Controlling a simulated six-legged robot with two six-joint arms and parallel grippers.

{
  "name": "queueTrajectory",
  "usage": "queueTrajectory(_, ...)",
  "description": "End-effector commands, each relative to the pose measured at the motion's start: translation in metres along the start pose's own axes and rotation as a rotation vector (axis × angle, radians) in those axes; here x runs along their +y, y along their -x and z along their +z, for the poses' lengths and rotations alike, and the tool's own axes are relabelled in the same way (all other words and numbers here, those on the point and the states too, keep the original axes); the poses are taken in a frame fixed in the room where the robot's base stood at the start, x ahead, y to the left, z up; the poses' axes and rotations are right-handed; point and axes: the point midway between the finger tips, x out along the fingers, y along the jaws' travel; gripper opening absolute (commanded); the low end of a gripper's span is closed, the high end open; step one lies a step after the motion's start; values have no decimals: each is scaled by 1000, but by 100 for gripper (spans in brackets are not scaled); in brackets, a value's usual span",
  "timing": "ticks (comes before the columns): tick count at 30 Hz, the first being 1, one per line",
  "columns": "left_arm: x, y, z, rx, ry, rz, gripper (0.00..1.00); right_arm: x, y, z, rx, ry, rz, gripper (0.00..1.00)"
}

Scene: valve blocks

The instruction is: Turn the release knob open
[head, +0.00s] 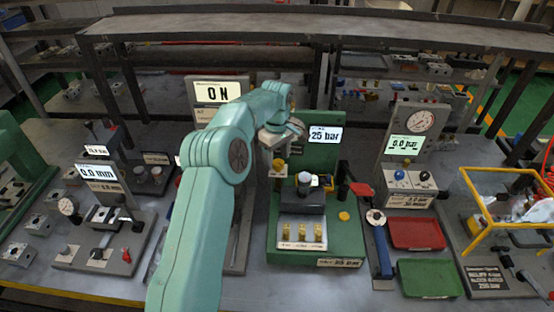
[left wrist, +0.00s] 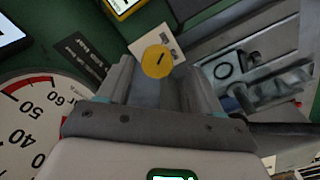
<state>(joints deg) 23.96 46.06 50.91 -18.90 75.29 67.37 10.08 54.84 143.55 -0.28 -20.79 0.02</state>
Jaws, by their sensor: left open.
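A round yellow knob with a dark mark (left wrist: 157,61) shows in the left wrist view, with a white label beside it. My left gripper (left wrist: 160,78) is open, and the knob appears in line with the gap between its fingers. I cannot tell whether they touch. In the head view my left gripper (head: 273,140) is in front of the green test stand (head: 340,165), just above a yellow-topped part (head: 279,164). I cannot tell whether that part is the same knob. The stand's display (head: 325,134) reads 25 bar. My right gripper is not in view.
A dial gauge (left wrist: 32,125) is close left of the gripper in the wrist view. The stand's base carries a valve block (head: 302,200) and another yellow disc (head: 344,216). Red (head: 415,234) and green trays (head: 428,279) and a blue-handled tool (head: 382,255) lie to the right.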

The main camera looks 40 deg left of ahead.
Motion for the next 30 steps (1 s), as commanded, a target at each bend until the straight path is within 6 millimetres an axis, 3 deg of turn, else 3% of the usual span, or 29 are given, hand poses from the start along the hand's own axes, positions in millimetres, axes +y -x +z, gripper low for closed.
queueTrajectory(4, 1, -12, 0, -1, -2, -2, 65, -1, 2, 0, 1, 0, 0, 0)
queueTrajectory(13, 2, -15, 0, -1, -2, -1, 65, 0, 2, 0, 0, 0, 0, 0)
queueTrajectory(18, 2, -15, 0, -1, -3, -1, 10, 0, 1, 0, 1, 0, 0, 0)
queueTrajectory(30, 2, -14, 1, -4, -57, -2, 9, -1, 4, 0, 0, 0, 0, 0)
